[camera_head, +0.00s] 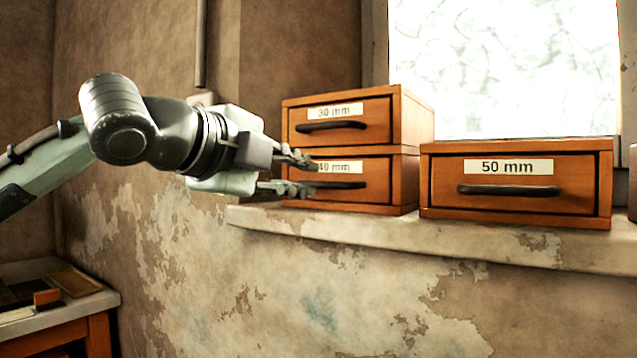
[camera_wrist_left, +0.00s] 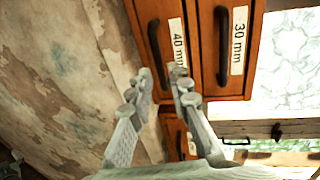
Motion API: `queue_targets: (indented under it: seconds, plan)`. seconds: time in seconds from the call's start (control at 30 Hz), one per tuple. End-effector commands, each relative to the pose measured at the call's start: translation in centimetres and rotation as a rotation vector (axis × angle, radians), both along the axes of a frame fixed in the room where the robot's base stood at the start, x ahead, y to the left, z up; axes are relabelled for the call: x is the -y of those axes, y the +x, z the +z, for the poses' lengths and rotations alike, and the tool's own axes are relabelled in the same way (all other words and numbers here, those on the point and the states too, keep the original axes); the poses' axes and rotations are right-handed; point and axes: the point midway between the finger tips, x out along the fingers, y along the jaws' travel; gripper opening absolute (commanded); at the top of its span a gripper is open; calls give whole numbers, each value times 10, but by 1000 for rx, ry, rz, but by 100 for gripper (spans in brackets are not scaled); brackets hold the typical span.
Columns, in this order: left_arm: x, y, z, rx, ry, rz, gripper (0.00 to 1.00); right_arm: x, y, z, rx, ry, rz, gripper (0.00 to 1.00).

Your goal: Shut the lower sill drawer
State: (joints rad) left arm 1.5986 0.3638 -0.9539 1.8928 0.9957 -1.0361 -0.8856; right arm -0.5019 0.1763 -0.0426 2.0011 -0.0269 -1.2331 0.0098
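The lower drawer, labelled "40 mm" (camera_head: 372,168), is in the bottom box of an orange-brown stack on the sill. Its front looks about flush with its box; a small gap cannot be judged. It shows at the top of the left wrist view (camera_wrist_left: 143,12), with its dark handle (camera_wrist_left: 155,50). My left gripper (camera_head: 309,175) is at the left end of this handle in the head view, one finger higher and one lower. In the wrist view its fingertips (camera_wrist_left: 161,75) are apart near the handle's end, nothing visibly held; contact cannot be told. My right gripper is not in view.
The "30 mm" drawer (camera_head: 378,110) sits directly above. A "50 mm" drawer box (camera_head: 445,190) stands to the right on the stone sill (camera_head: 400,230). A bright window (camera_head: 500,60) is behind. A low bench (camera_head: 95,303) with small items stands at lower left.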

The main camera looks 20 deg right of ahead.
Motion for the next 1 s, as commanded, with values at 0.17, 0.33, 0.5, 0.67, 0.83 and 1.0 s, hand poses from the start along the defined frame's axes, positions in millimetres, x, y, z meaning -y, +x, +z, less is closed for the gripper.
queue_targets:
  seconds: [0.17, 0.33, 0.5, 0.67, 0.83, 1.0]
  plan:
    - [-27, -20, 7, 2, -1, 3, 18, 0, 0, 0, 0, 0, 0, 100]
    - [-39, -30, 11, 1, -1, 1, 18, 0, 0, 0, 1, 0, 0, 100]
    - [-43, -32, 12, 1, -1, 2, 18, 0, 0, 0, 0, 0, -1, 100]
    - [-42, -32, 12, 1, -1, 1, 18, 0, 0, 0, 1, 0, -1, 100]
    - [-42, -32, 12, 0, -1, 1, 18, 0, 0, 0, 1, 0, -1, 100]
    - [-45, -18, -7, -62, -43, 21, 18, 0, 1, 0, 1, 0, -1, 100]
